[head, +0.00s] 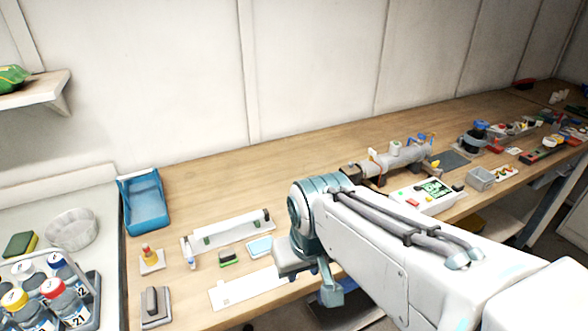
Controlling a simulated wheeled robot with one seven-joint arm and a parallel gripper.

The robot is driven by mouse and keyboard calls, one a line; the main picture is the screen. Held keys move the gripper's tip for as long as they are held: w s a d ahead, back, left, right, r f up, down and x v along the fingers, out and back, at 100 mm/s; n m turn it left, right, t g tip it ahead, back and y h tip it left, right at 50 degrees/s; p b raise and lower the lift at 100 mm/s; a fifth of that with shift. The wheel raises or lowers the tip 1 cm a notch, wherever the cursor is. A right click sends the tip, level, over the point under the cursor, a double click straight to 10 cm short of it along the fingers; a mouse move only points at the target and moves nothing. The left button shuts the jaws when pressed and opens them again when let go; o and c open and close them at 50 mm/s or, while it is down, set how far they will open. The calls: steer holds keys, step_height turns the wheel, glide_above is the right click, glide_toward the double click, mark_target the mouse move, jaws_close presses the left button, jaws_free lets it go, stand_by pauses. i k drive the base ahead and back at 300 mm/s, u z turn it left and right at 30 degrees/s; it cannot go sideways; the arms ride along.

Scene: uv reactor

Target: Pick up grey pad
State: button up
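Several things could be the grey pad, and I cannot tell which one is. A grey block on a flat grey holder (155,306) lies at the front left of the bench. A pale blue-grey flat pad (260,247) lies near the bench middle, left of my arm. A dark grey flat mat (452,160) lies farther right, beyond the pipe assembly. My gripper (318,275) hangs over the bench's front edge, right of the pale pad and apart from it. My arm partly hides it, and its finger opening is not clear. I see nothing held in it.
A blue tray (146,205) stands at the back left of the bench. A white rack (230,233), a small green-topped block (229,259) and a white strip (245,291) lie near the pads. A grey pipe assembly (395,158) and white control box (427,196) stand right. The bench's back middle is clear.

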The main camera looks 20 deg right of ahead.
mark_target(156, 307)
steer(key=z, duration=0.05)
steer(key=k, duration=0.45)
steer(key=z, duration=0.45)
steer(key=i, duration=0.55)
steer(key=u, duration=2.45)
